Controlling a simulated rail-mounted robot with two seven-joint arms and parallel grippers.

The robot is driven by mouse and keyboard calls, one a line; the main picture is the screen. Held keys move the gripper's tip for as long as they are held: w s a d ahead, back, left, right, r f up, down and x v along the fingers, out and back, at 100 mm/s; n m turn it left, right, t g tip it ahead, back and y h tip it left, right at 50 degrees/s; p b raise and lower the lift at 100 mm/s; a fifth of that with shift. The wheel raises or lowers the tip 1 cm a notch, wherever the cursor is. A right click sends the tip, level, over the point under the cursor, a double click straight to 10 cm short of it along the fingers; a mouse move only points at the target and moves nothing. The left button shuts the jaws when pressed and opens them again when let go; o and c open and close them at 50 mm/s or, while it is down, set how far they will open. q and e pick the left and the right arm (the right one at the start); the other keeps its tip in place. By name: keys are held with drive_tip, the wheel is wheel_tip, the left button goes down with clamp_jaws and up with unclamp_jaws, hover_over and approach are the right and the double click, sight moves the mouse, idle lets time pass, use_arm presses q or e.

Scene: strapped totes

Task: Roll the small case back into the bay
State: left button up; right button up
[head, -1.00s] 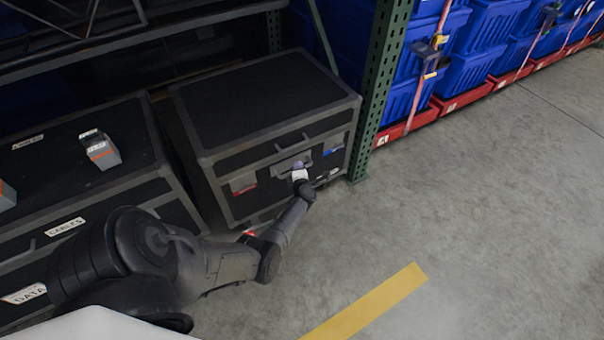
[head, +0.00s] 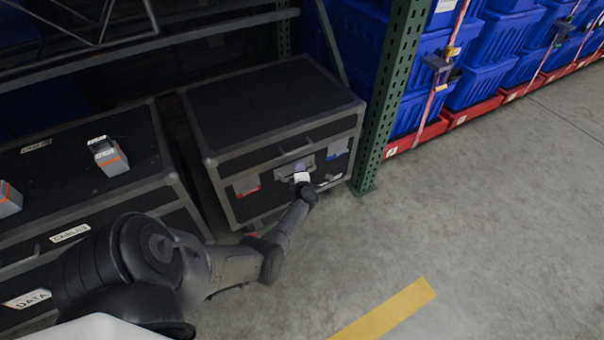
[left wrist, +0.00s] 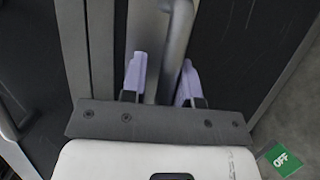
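The small case (head: 270,100), a black case with grey edging, stands between a larger case and a green rack upright. Its front face has a grey latch plate, a handle and small red and blue tags. My left gripper (head: 301,178) is at the middle of this front. The fingertips' contact with the bar is partly hidden. My right gripper is not in view.
The larger case (head: 85,160), labelled CABLES and DATA, stands close on the left with small boxes on top. The perforated green upright (head: 385,100) is close on the right. Strapped blue totes (head: 490,50) stand beyond it. Grey floor with a yellow stripe (head: 385,312) lies open in front.

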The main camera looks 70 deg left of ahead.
use_arm(q)
drive_tip(key=shift+o, duration=1.1)
drive_tip(key=shift+s+a, duration=0.1)
drive_tip(key=shift+f, duration=0.1)
drive_tip(key=shift+d+p, duration=0.35)
drive_tip(key=shift+d, duration=0.05)
drive_tip(key=p+v, duration=0.6)
drive_tip(key=v, duration=0.7)
drive_tip(key=shift+p, duration=0.3)
drive_tip(key=shift+s, duration=0.1)
